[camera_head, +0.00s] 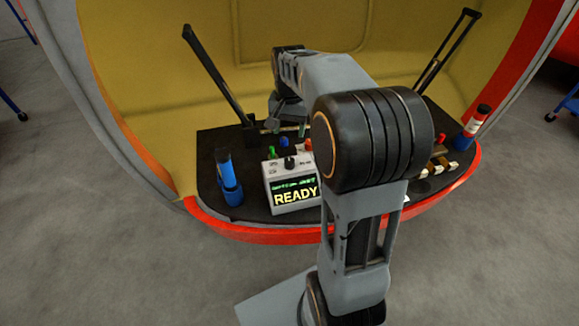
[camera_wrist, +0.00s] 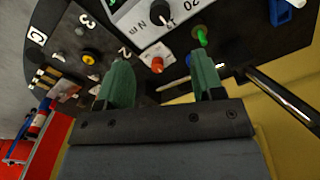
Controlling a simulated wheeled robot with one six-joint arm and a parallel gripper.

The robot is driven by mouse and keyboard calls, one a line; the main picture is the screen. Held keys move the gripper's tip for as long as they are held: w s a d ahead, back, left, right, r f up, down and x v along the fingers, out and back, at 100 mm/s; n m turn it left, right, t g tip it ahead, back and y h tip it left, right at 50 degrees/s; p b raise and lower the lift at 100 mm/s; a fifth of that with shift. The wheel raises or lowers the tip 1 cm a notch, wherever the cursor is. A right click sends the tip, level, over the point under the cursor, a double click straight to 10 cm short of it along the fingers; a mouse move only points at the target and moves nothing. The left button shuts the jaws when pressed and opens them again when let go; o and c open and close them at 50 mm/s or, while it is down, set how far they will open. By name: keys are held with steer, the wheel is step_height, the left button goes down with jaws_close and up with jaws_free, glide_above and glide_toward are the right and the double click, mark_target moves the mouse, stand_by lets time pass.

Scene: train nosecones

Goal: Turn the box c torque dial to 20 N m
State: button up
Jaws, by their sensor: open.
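The light grey box (camera_head: 292,190) stands at the front of the dark console, its screen reading READY. Its black torque dial (camera_head: 290,163) is on top. In the wrist view the dial (camera_wrist: 160,12) is at the top edge, partly cut off, beside "N m" and a "20" mark. The dial's exact setting cannot be read. No letter is legible on this box. My gripper (camera_wrist: 162,80) has green fingers spread apart with nothing between them. It is behind the box and apart from the dial. My arm hides part of the console in the head view.
An orange knob (camera_wrist: 157,64) and a green knob (camera_wrist: 201,37) stand near the fingers. Two dark levers (camera_head: 215,72) (camera_head: 447,48) rise from the console.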

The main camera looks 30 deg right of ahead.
mark_target(289, 161)
step_height(289, 161, down, 13)
steer(key=shift+f+b, duration=0.1)
steer(key=shift+b, duration=1.05)
steer(key=c, duration=0.9)
